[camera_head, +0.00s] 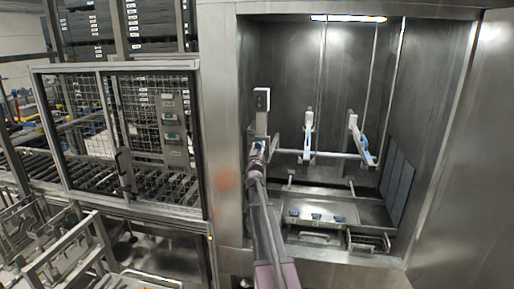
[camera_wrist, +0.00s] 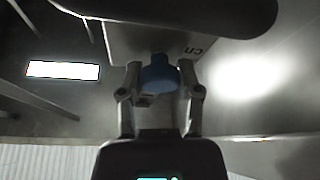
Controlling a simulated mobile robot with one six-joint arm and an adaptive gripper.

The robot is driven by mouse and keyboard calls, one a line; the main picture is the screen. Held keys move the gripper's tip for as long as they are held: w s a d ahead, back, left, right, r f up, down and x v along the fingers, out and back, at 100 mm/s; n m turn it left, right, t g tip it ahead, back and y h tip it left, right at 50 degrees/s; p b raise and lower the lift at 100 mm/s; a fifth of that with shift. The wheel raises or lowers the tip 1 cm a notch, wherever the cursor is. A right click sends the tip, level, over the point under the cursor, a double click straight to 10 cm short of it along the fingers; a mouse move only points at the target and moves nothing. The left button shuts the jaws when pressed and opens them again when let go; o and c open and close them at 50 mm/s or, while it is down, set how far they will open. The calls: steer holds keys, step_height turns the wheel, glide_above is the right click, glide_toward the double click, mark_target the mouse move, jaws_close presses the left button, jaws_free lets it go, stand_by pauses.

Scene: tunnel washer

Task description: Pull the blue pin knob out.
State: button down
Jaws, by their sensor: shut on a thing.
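The blue pin knob (camera_wrist: 158,78) is in the middle of the wrist view, below a grey block marked with dark lettering. My gripper (camera_wrist: 160,72) has one finger on each side of it and is shut on it. In the head view my gripper (camera_head: 257,150) is at the left side of the open steel chamber, just below a pale upright block (camera_head: 262,100). There my arm and fingers mostly hide the knob, so its seat cannot be made out.
Two pale upright levers with blue parts, one in the middle (camera_head: 308,130) and one at the right (camera_head: 357,135), stand along a crossbar. Several small blue items sit on the lower ledge (camera_head: 316,205). A mesh gate (camera_head: 140,125) stands left of the chamber.

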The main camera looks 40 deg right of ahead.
steer(key=shift+s+a, duration=0.65)
steer(key=shift+a, duration=0.05)
steer(key=shift+c, duration=2.2)
jaws_free()
steer(key=shift+o, duration=0.9)
steer(key=shift+s, duration=0.1)
